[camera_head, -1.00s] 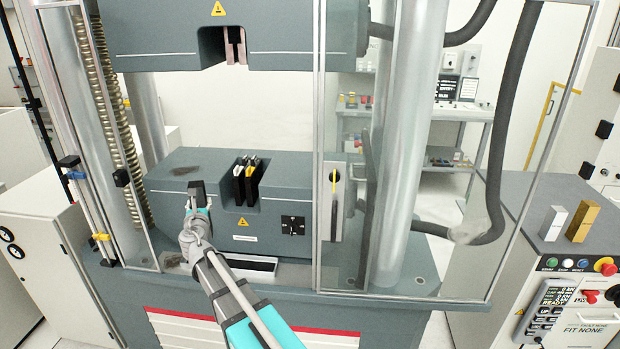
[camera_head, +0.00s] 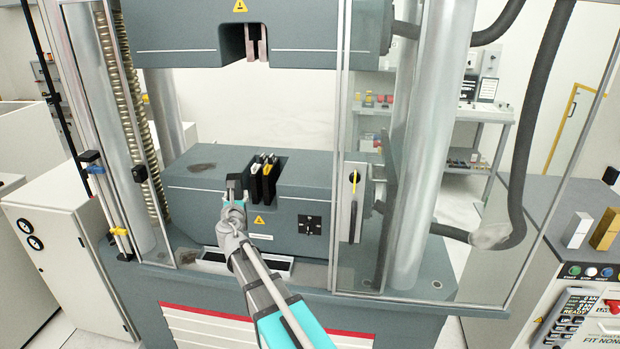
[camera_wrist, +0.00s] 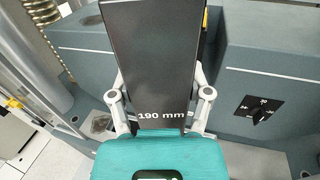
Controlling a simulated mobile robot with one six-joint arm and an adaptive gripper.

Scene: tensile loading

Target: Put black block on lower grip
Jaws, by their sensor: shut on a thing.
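My gripper (camera_head: 235,190) is shut on a black block (camera_wrist: 155,65), which fills the middle of the wrist view and carries the white label "190 mm". In the head view the block is small and hard to tell from the fingers. The lower grip (camera_head: 284,201) is a grey housing with a slot holding black jaws (camera_head: 262,181) that have yellow and white marks. My gripper is in front and just left of this slot. In the wrist view the block hides most of the slot. I cannot tell whether the block touches the grip.
The upper grip (camera_head: 255,43) hangs above with a clear gap between. A transparent guard panel (camera_head: 400,250) stands to the right. A knob plate (camera_head: 310,226) is on the lower housing's front. A silver block (camera_head: 577,230) and a gold block (camera_head: 606,229) stand on the right cabinet.

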